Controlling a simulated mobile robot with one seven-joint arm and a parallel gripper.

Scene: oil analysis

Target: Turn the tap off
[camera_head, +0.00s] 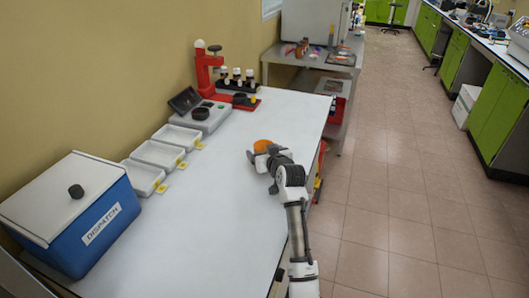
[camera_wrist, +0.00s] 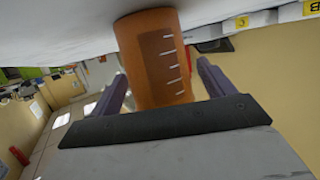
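No tap can be clearly made out in either view. My gripper (camera_head: 256,156) is low over the white table near its right edge. An orange beaker (camera_head: 263,146) stands on the table right at the gripper. In the wrist view, which is upside down, the orange beaker (camera_wrist: 158,60) has white graduation marks and lies between the two fingers of my gripper (camera_wrist: 160,75). The fingers are spread wide, with a narrow gap showing on the right side. A red stand (camera_head: 205,72) with a white ball on top is at the back of the table, too small to make out in detail.
A blue DISPATCH box (camera_head: 85,225) stands at the front left, with white trays (camera_head: 157,153) behind it. The middle of the table (camera_head: 215,205) is clear.

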